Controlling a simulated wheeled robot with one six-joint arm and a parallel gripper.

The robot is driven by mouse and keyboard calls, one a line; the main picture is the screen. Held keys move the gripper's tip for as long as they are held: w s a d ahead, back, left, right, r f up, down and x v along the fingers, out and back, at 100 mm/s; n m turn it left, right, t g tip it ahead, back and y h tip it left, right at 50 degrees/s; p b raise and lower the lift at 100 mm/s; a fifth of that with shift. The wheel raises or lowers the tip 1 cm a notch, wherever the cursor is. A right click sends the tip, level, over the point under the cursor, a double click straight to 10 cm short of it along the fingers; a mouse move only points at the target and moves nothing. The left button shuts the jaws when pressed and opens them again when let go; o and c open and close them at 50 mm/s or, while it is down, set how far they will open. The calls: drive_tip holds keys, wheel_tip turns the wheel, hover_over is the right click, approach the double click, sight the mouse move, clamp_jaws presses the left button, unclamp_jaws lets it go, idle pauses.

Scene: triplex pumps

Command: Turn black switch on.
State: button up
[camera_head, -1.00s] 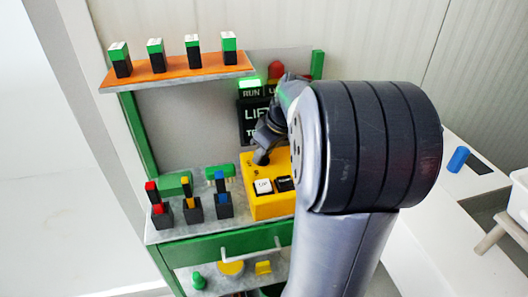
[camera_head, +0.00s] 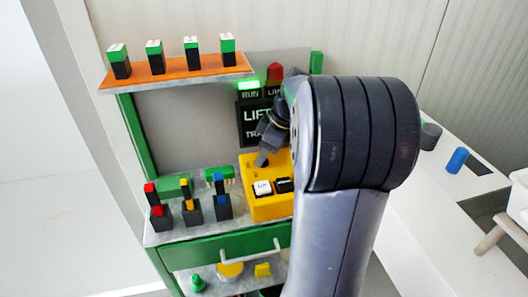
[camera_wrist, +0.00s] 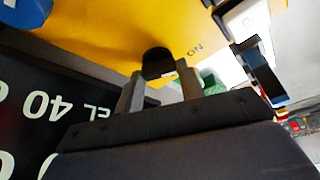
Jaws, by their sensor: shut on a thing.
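The yellow control box (camera_head: 257,208) stands on the bench, with a white button (camera_head: 262,187) and a black button (camera_head: 284,185) on its top. The black switch (camera_wrist: 158,61) sticks up from the yellow face in the wrist view, with the printed word ON beside it on the right. My gripper (camera_wrist: 161,82) is shut on the black switch, one finger at each side. In the head view my gripper (camera_head: 264,152) reaches down to the box's back left part. The switch's base and exact tilt are hidden by the fingers.
A dark LIFT display (camera_head: 257,115) stands behind the box, with a lit green RUN lamp (camera_head: 248,86) and a red lamp (camera_head: 275,72). Red, yellow and blue levers (camera_head: 222,190) stand to the left. An orange shelf (camera_head: 180,71) hangs above.

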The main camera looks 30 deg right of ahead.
drive_tip(key=o, duration=1)
drive_tip(key=v, duration=1)
drive_tip(key=shift+s+d+r+p, duration=0.1)
drive_tip(key=shift+s+r+p, duration=0.05)
drive_tip(key=shift+r+p, duration=0.25)
drive_tip(key=b+x, duration=0.1)
drive_tip(key=x, duration=1)
drive_tip(key=shift+m, duration=0.3)
